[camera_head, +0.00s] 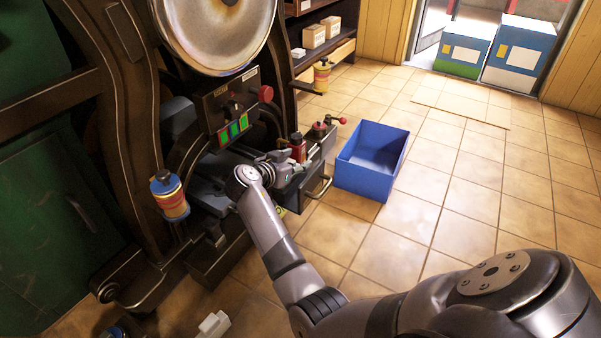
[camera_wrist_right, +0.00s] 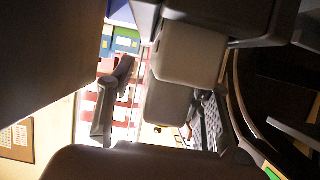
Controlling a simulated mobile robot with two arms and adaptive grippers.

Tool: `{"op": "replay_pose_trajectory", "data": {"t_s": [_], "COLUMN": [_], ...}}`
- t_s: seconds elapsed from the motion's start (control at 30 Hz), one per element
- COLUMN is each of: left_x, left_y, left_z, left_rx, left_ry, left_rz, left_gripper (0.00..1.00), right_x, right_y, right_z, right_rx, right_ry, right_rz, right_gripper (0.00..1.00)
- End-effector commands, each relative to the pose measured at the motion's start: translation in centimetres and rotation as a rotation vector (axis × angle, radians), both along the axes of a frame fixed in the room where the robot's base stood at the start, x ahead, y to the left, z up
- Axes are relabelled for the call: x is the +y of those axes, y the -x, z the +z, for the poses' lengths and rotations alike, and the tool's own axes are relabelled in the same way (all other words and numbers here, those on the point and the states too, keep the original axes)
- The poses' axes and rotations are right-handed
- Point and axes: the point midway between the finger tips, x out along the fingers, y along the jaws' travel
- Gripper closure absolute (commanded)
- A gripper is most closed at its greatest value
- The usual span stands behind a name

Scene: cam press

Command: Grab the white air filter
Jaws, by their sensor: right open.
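My right arm reaches into the lower part of the dark press (camera_head: 130,90). My right gripper (camera_head: 292,177) is open, among the grey press parts beside the red-topped fittings. In the right wrist view its fingers (camera_wrist_right: 158,118) are spread apart, with grey blocky shapes close by and nothing clearly held. I cannot clearly make out the white air filter. A small white block-like object (camera_head: 213,324) lies on the floor at the bottom of the head view; I cannot tell if it is the filter. My left gripper is not in view.
A blue open bin (camera_head: 372,190) stands on the tiled floor right of the press and looks empty. Boxes (camera_head: 520,54) stand by the doorway. The floor at right is clear.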

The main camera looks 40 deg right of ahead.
Motion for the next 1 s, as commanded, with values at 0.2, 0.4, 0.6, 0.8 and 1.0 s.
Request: {"op": "replay_pose_trajectory", "data": {"t_s": [0.2, 0.4, 0.6, 0.8, 1.0], "left_x": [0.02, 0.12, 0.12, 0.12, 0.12], "left_y": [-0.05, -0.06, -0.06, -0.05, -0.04], "left_z": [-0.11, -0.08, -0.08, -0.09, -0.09], "left_rx": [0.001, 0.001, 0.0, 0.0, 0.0], "left_ry": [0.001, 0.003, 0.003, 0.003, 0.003], "left_rz": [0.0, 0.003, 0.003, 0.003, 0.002], "left_gripper": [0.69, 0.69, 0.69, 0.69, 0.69], "right_x": [0.32, 0.29, 0.27, 0.26, 0.25], "right_y": [-0.03, -0.02, -0.02, -0.01, 0.0], "right_z": [-0.1, -0.1, -0.11, -0.12, -0.12], "right_rx": [-0.001, -0.001, 0.0, 0.0, 0.0], "right_ry": [0.0, 0.0, 0.0, 0.0, 0.0], "right_rz": [0.0, 0.0, 0.0, 0.0, -0.001], "right_gripper": [0.54, 0.63, 0.76, 0.9, 1.0]}}
